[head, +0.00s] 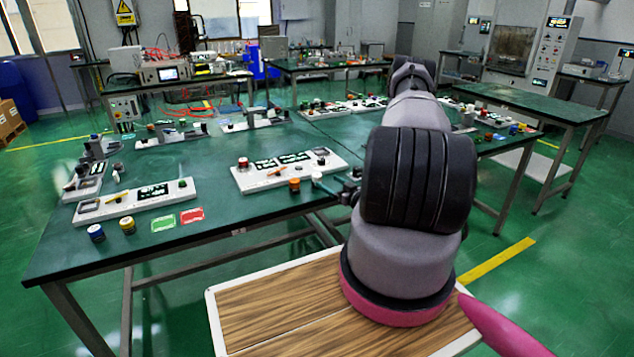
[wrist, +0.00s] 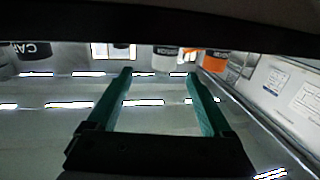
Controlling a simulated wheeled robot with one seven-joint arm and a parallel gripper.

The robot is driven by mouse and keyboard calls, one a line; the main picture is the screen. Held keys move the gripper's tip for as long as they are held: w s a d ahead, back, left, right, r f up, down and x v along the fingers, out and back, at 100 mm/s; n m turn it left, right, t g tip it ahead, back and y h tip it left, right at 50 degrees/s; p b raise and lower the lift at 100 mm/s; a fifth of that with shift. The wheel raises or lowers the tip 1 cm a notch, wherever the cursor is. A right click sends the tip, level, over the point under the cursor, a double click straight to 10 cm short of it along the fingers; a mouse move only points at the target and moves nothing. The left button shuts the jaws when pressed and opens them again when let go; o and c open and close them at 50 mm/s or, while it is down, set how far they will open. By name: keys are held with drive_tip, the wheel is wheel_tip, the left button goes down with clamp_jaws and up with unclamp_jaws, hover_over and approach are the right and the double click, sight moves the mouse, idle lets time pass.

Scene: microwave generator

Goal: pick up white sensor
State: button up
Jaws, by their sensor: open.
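The white sensor (wrist: 167,60) shows in the wrist view as a small white cylinder with a dark band at its top edge. It appears between and beyond the two teal fingertips of my gripper (wrist: 159,74), which are apart with nothing between them. In the head view my gripper (head: 328,187) is low over the front edge of the green table, mostly hidden behind my arm. A small white top by the fingertips there looks like the sensor (head: 317,176). I cannot tell the exact gap between fingers and sensor.
An orange cylinder (wrist: 214,61) stands close to the right of the sensor, and it also shows in the head view (head: 294,185). A white instrument panel (head: 290,170) lies just behind. A black cylinder (wrist: 35,51) is at the wrist view's left.

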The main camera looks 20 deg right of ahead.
sight(320, 179)
drive_tip(key=shift+s+a+f, duration=0.2)
drive_tip(key=shift+s+f, duration=0.05)
drive_tip(key=shift+f, duration=0.05)
drive_tip(key=shift+w+a, duration=0.15)
drive_tip(key=shift+w, duration=0.1)
drive_tip(key=x, duration=0.4)
drive_tip(key=shift+w, duration=0.25)
drive_tip(key=shift+r+x, duration=0.2)
drive_tip(key=shift+x, duration=1.15)
drive_tip(key=shift+r+x, duration=0.15)
drive_tip(key=shift+x, duration=1.25)
clamp_jaws()
